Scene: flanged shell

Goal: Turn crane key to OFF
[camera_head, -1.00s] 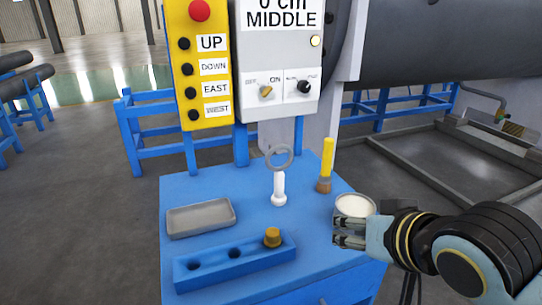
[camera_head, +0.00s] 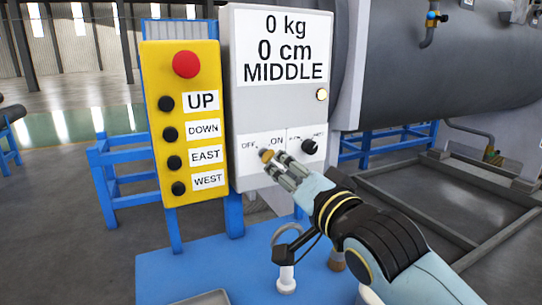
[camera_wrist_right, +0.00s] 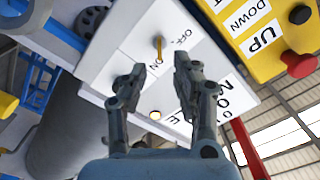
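The crane key (camera_head: 266,155) is a small yellow-orange key on the front of the grey control box (camera_head: 285,105), between the OFF and ON labels. My right gripper (camera_head: 284,172) is just in front of it and partly covers the key's surroundings. In the right wrist view the key (camera_wrist_right: 158,47) stands out ahead of the fingertips, roughly centred between them. The fingers of my right gripper (camera_wrist_right: 155,72) are apart with nothing between them. Which label the key points at is hard to tell. My left gripper is not in view.
A black knob (camera_head: 309,147) sits right of the key. A yellow button panel (camera_head: 186,70) with a red stop button (camera_head: 186,64) hangs on the left. Below is a blue table (camera_head: 170,270) with a white stand bearing a ring (camera_head: 286,275).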

